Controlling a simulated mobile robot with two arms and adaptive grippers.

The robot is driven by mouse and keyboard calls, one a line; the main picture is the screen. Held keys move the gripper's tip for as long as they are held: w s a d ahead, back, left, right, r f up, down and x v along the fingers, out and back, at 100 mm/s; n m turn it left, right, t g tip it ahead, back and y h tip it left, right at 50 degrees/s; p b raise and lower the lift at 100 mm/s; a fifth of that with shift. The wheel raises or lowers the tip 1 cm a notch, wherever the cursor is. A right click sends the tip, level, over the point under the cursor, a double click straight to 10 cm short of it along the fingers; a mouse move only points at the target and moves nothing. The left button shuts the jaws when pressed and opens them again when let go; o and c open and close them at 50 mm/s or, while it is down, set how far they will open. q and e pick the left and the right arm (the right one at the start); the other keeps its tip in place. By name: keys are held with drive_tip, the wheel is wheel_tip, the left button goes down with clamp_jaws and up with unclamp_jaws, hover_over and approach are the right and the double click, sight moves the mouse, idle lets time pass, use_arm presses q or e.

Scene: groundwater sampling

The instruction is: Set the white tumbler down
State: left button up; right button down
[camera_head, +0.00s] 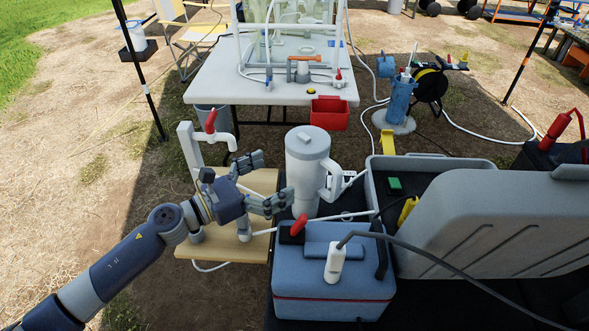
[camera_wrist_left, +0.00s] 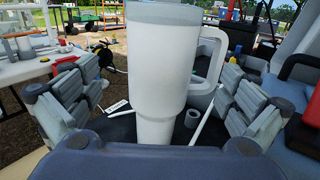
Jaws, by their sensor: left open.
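The white tumbler (camera_head: 306,176) has a handle on its right side and a grey lid. It stands upright on a dark surface behind the blue cooler box. In the left wrist view the tumbler (camera_wrist_left: 162,75) stands between the two fingers, with a visible space on each side. My left gripper (camera_head: 275,182) is open just left of the tumbler in the head view; it also shows in the left wrist view (camera_wrist_left: 160,105). The tumbler's base is partly hidden in both views. My right gripper is not in view.
A blue cooler box (camera_head: 330,282) with a white handheld probe on top stands in front. A grey open case (camera_head: 490,215) is at the right. A wooden board (camera_head: 225,247) with a white tap lies left. A white table (camera_head: 225,85) with a red bin (camera_head: 329,113) stands behind.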

use_arm(q)
drive_tip(key=v, duration=0.3)
drive_tip(key=shift+s+a+b, duration=0.15)
drive_tip(key=shift+b, duration=0.15)
idle(0.3)
